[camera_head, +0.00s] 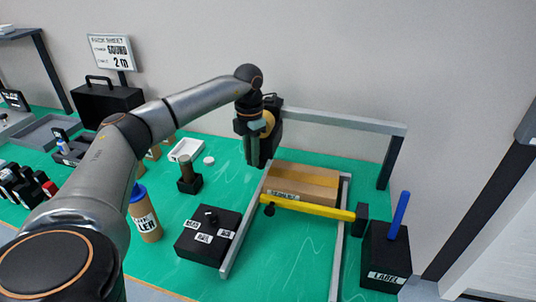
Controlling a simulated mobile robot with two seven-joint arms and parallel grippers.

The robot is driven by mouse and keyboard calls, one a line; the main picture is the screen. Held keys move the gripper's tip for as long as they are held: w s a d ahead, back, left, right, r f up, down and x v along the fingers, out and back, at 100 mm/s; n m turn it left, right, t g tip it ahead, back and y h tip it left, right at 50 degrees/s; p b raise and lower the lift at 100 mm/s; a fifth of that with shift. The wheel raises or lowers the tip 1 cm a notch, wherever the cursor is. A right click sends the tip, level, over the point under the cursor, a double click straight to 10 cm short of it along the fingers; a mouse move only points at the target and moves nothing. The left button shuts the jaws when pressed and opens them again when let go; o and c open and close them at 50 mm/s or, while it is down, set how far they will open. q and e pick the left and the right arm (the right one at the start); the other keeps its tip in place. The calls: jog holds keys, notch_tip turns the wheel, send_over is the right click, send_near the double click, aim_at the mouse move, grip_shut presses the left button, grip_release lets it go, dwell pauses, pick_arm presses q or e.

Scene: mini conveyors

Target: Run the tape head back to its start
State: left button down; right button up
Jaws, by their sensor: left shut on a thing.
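The tape head (269,122) is a dark block with a tan roll, at the left end of the grey overhead beam (345,121). My left gripper (253,150) points down against the near side of the tape head and is shut on it. The gripper and wrist hide part of the tape head and the beam's left end, so the exact grip point is hard to see. A brown carton (312,178) with a tape strip and label lies between the rails, below and right of the tape head. My right gripper is not in view.
A yellow bar (315,207) crosses in front of the carton. A black box with a blue lever (398,215) stands right. A labelled black box (208,236), a blue-capped bottle (147,217) and a post on a black base (188,178) stand left.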

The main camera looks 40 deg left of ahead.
pick_arm(q)
jog(key=shift+s+a, duration=0.1)
jog(key=shift+a, duration=0.3)
jog(key=c, duration=0.8)
grip_release()
notch_tip(320, 180, up, 13)
jog(key=shift+f, duration=0.2)
jog(key=shift+f, duration=0.1)
